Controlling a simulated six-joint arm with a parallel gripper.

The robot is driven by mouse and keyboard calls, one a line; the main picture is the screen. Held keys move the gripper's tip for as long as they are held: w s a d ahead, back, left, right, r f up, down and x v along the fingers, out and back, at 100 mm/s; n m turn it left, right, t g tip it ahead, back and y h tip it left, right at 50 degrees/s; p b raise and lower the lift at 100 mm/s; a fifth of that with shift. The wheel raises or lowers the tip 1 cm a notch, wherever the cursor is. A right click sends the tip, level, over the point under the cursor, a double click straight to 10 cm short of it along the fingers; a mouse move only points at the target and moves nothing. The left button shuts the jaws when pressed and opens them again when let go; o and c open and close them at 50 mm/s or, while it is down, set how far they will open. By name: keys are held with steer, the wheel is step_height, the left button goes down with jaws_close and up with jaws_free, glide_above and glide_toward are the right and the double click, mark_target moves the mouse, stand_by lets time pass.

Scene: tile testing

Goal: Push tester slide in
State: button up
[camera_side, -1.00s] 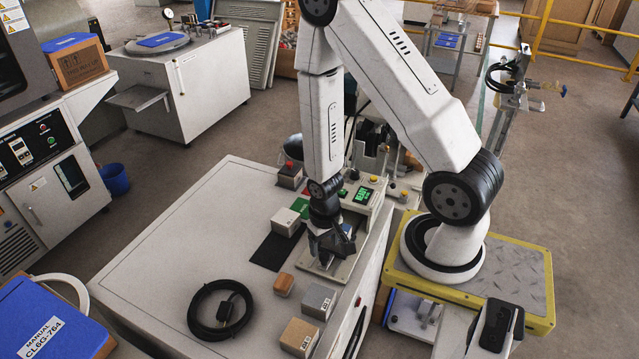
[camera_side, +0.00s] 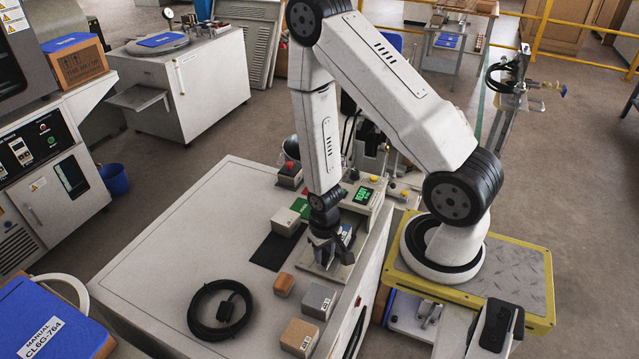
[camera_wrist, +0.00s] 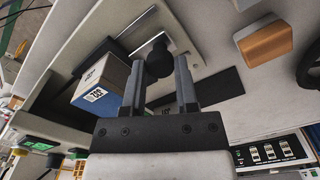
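The tester (camera_side: 365,203) with a lit green display stands at the table's right edge. Its pale slide plate (camera_side: 325,268) extends in front of it, partly hidden by my gripper (camera_side: 328,256). In the wrist view a black round knob (camera_wrist: 159,59) stands on the slide plate (camera_wrist: 205,25). My gripper (camera_wrist: 160,62) is open, its two fingertips on either side of the knob, with gaps visible. Finger height relative to the knob is unclear.
Orange (camera_side: 284,284), grey (camera_side: 319,301) and tan (camera_side: 300,337) blocks stand in front. A coiled black cable (camera_side: 200,318) lies at front left. The table's left part is clear.

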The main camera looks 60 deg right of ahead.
jaws_close()
steer(key=shift+d, duration=5.85)
steer(key=o, duration=0.8)
jaws_free()
steer(key=shift+r, duration=0.1)
